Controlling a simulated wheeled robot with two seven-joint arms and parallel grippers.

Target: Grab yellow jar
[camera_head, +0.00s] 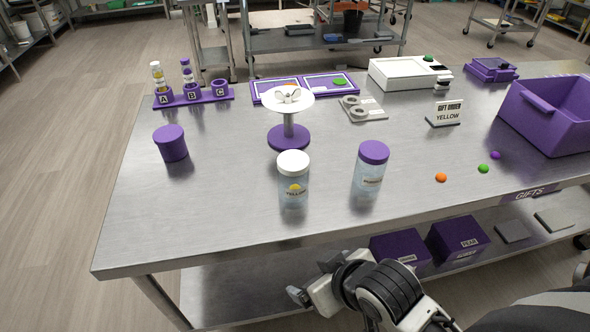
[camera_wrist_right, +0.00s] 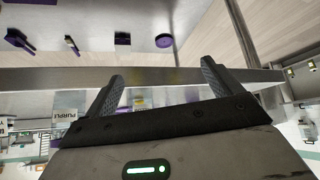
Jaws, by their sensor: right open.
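The yellow jar (camera_head: 293,190) is a clear jar with a white lid and a label reading YELLOW under a yellow dot. It stands upright near the front of the steel table. My right gripper (camera_head: 298,296) is open and empty, in front of the table's front edge and lower than its top, apart from the jar. In the right wrist view the two dark fingers (camera_wrist_right: 165,72) are spread wide with nothing held between them. My left gripper is not in view.
A similar purple-lidded jar (camera_head: 369,172) stands right of the yellow jar. A purple stand (camera_head: 289,138) with a white top is behind, and a purple canister (camera_head: 171,145) is at left. Small orange (camera_head: 441,177) and green (camera_head: 483,168) balls lie right. The table's front-left is clear.

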